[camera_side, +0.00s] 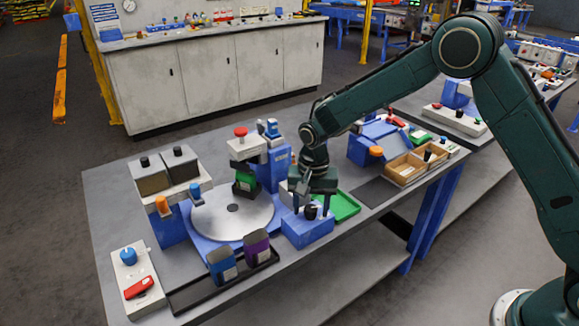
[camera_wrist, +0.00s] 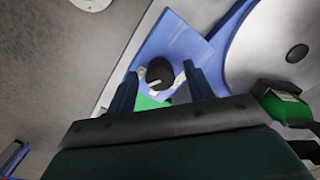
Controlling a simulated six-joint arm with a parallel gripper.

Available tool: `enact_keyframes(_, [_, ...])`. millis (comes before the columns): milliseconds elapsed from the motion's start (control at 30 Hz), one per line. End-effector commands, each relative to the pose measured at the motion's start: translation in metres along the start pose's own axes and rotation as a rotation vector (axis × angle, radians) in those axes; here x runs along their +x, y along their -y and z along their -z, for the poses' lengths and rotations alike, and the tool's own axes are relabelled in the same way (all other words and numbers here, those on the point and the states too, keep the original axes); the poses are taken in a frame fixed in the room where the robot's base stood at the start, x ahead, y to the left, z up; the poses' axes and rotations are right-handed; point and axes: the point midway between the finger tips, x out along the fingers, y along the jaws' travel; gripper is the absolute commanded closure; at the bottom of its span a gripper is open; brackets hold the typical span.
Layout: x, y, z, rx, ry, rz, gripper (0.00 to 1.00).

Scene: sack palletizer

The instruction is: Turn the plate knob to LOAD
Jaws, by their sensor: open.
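The plate knob is a black round knob (camera_side: 311,211) with a pale pointer bar, on a blue box (camera_side: 318,231) beside the round grey plate (camera_side: 215,221). In the wrist view the knob (camera_wrist: 159,73) sits on the blue top (camera_wrist: 177,40), between and beyond my fingertips. My gripper (camera_side: 311,203) points down over the box, open, with one finger on either side of the knob; I cannot tell whether they touch it. Small pale marks lie on both sides of the knob; their lettering is too small to read.
A green tray (camera_side: 344,206) lies right behind the blue box. A black rack with a blue and a purple container (camera_side: 256,248) stands to the left. A stack with a red knob (camera_side: 240,132) rises behind the plate. A wooden tray (camera_side: 405,169) is at the right.

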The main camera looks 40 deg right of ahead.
Motion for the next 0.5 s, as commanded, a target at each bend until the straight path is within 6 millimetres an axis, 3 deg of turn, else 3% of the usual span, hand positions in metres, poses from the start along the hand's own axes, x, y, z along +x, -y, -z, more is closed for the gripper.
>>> enact_keyframes(133, [-0.0001, 0.0000, 0.0000, 0.000, 0.000, 0.000, 0.50])
enact_keyframes(367, [-0.0004, 0.0001, 0.0001, 0.000, 0.000, 0.000, 0.93])
enact_keyframes(500, [-0.0005, 0.0001, 0.0001, -0.002, 0.000, 0.000, 0.93])
